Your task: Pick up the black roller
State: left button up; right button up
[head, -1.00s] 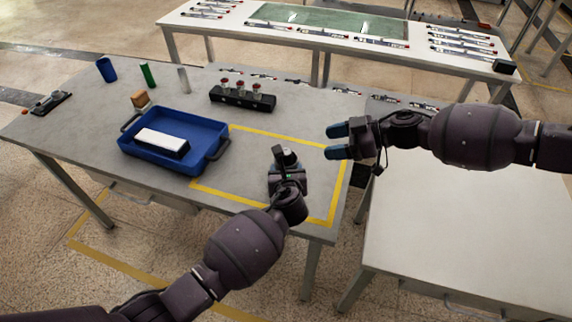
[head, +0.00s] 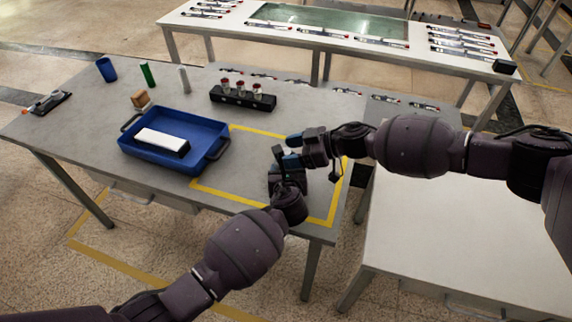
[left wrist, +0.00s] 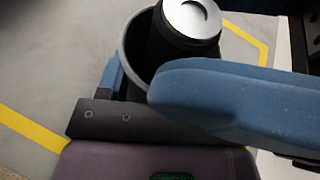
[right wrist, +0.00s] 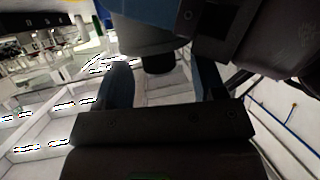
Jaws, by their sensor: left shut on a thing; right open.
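The black roller (left wrist: 170,45), a dark cylinder with a silver round end inside a wider grey rim, sits between my left gripper's blue fingers (left wrist: 165,80). The left gripper (head: 287,178) is shut on it over the yellow-marked area of the grey table. In the head view the roller is mostly hidden by the grippers. My right gripper (head: 294,150) is open right beside the left one, coming from the right. In the right wrist view its two fingers (right wrist: 162,90) stand apart, with the roller's dark end (right wrist: 158,62) showing between them; I cannot tell whether they touch it.
A blue tray (head: 200,165) with a white block (head: 162,141) stands left of my grippers. Behind are a black rack (head: 243,99) with red-topped pieces, a blue cup (head: 106,70), a green tube (head: 147,74) and a grey tube (head: 183,79). A white table (head: 470,235) at right is bare.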

jog(key=shift+a, duration=0.15)
grip_shut()
dwell(0.4)
notch_tip(320, 180, up, 18)
dwell(0.5)
pick_arm(q)
jog(key=o, duration=1)
